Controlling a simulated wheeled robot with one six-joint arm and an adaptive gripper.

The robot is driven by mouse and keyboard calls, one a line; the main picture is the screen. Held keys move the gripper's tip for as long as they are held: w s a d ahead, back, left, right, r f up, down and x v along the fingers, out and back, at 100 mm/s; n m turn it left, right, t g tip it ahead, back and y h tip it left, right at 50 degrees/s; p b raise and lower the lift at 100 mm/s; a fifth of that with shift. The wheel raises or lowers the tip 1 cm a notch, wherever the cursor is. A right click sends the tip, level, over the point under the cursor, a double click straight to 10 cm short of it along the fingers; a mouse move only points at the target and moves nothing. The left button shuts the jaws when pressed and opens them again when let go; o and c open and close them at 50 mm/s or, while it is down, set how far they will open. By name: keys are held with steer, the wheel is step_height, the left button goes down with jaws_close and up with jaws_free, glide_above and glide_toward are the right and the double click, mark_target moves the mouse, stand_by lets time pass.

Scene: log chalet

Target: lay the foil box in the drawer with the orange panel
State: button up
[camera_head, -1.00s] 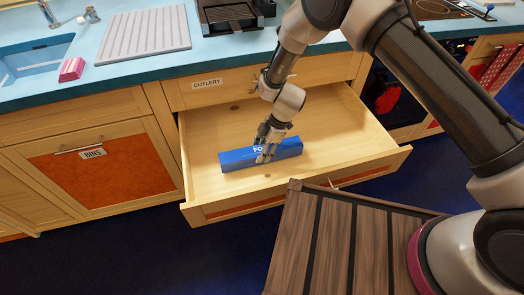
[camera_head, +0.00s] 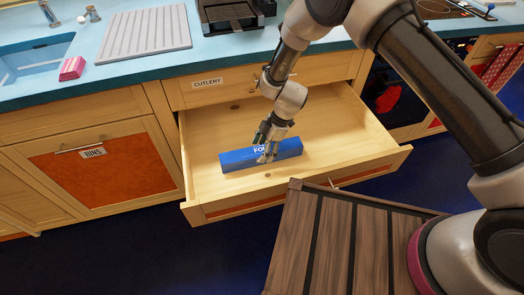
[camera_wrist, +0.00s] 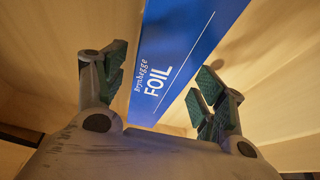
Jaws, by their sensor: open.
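The blue foil box (camera_head: 238,160) lies inside the open drawer with the orange panel (camera_head: 330,120). It appears to rest on the drawer floor, toward the front left. My gripper (camera_head: 267,152) is directly above the box, pointing down. In the wrist view the foil box (camera_wrist: 185,45) shows its "FOIL" lettering and runs between the fingers of my gripper (camera_wrist: 160,88). The fingers are spread open, with a gap on both sides of the box. Part of the box's top is hidden by the fingers in the head view.
The shut cutlery drawer (camera_head: 225,84) is just above the open drawer. The bins door (camera_head: 100,160) is at the left. A slatted wooden top (camera_head: 340,240) stands in front of the drawer. The back and right of the drawer floor are clear.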

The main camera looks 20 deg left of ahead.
steer(key=v, duration=1.1)
steer(key=w+d+r+m+t, duration=0.15)
steer(key=d+r+m, duration=0.35)
steer(key=d+r, duration=0.75)
steer(key=w+d+r+m+t, duration=0.15)
steer(key=d+r+m, duration=0.25)
steer(key=d+r, duration=0.8)
steer(key=s+d+r+m+t+h, duration=0.1)
steer(key=s+d+r+m, duration=0.2)
steer(key=d+r, duration=0.3)
steer(key=s+d+r+m+t, duration=0.1)
steer(key=s+d+r+m, duration=0.3)
steer(key=d+r, duration=0.15)
steer(key=s+d+r+m+t+h, duration=0.1)
steer(key=s+d+r+m+h, duration=0.2)
steer(key=s+d+m, duration=0.5)
steer(key=s+d, duration=0.4)
steer(key=s, duration=0.2)
steer(key=shift+s+d+r+t, duration=0.2)
steer(key=shift+d+t, duration=0.1)
steer(key=shift+d, duration=0.1)
